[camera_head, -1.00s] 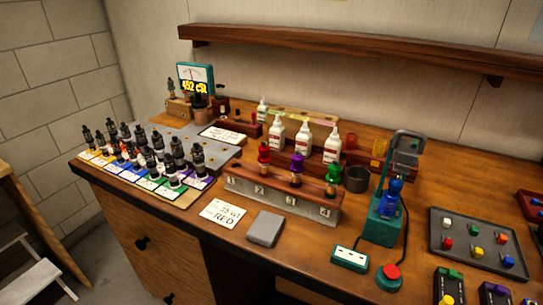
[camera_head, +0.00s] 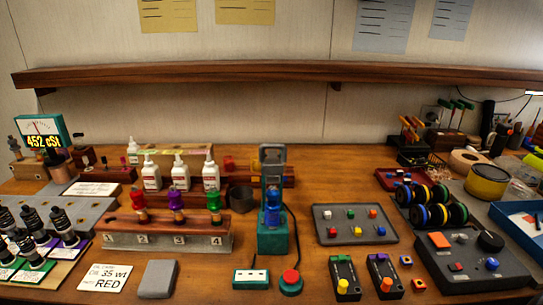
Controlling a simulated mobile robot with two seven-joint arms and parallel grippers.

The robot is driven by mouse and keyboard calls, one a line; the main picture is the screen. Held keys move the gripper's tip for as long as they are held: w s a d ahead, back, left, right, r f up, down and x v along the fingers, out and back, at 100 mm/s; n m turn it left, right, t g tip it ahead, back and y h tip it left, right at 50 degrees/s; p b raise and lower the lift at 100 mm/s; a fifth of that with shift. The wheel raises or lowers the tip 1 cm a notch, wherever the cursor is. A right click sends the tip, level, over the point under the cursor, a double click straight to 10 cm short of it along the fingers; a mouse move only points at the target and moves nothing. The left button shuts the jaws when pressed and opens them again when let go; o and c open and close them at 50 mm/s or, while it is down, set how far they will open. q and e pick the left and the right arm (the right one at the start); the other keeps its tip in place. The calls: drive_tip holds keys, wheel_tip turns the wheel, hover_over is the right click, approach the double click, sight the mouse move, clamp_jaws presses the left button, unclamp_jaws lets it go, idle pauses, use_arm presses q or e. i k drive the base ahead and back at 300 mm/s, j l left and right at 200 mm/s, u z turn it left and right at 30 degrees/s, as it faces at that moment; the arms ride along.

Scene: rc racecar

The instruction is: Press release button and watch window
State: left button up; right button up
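A red dome button (camera_head: 290,278) on a round teal base stands near the front of the bench. To its left is a small teal box with a white face (camera_head: 250,276), possibly the window; its markings are too small to read. Behind them stands a teal and grey press-like fixture (camera_head: 272,236) holding an upright blue part (camera_head: 272,208). A cable runs from the fixture toward the button. The button's top is uncovered and nothing touches it. Neither of my grippers is in view.
A numbered rack (camera_head: 165,240) holds red, purple and green parts above labels 2, 3 and 4. A card reading 35 wt RED (camera_head: 104,277) and a grey block (camera_head: 157,279) lie in front. A parts tray (camera_head: 350,236) is right of the fixture. A shelf (camera_head: 270,72) spans the wall.

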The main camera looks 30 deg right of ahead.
sight(290, 277)
drive_tip(key=z, duration=1.2)
